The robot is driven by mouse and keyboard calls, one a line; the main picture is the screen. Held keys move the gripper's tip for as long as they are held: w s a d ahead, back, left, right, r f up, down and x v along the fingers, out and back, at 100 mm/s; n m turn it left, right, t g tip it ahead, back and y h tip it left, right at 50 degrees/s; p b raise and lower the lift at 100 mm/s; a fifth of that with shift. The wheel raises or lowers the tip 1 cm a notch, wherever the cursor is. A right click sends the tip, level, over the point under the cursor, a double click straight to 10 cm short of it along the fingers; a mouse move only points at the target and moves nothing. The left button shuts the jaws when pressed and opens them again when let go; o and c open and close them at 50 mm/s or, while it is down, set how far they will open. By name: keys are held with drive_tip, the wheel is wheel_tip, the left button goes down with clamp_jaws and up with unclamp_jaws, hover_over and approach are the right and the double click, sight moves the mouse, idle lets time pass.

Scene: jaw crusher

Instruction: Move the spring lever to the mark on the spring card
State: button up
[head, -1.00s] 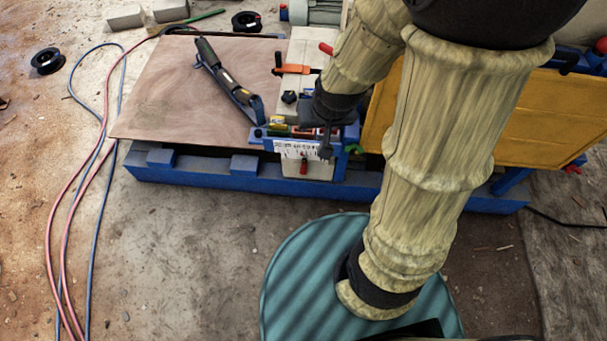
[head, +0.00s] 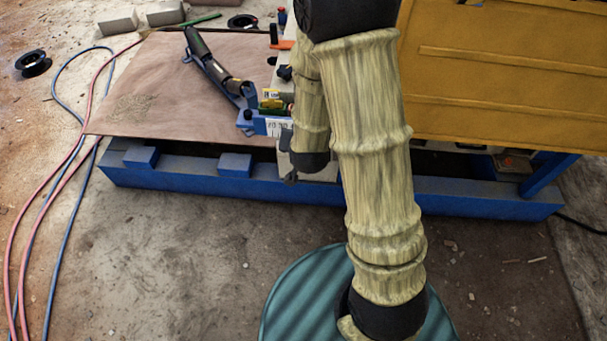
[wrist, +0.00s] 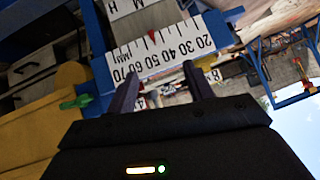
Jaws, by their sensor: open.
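The white spring card (wrist: 165,58) fills the upper middle of the wrist view, upside down, with a scale from 20 to 70 and MM. A small red mark (wrist: 152,37) shows on its scale edge. In the head view only the card's left part (head: 278,127) shows beside my arm. My gripper (wrist: 160,72) is open, its two dark fingers spread in front of the card's lower edge. A small red bit (wrist: 153,95) shows between the fingers; I cannot tell whether it is the spring lever. The lever is not clearly seen in the head view, where my arm covers that area.
A green knob (wrist: 76,102) is left of the fingers, near a yellow part (wrist: 35,140). In the head view, the blue frame (head: 190,178) runs along the front, a yellow panel (head: 510,80) stands right, and hoses (head: 75,150) lie left.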

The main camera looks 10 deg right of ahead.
wheel_tip(320, 180, down, 35)
drive_tip(key=t+h+b, duration=0.3)
drive_tip(key=t+b, duration=0.4)
drive_tip(key=b, duration=2.5)
drive_tip(key=shift+s+a+f+m+t+h, duration=0.15)
drive_tip(key=shift+s+a+m+t+h, duration=0.15)
drive_tip(key=shift+m, duration=0.1)
drive_tip(key=shift+w, duration=0.1)
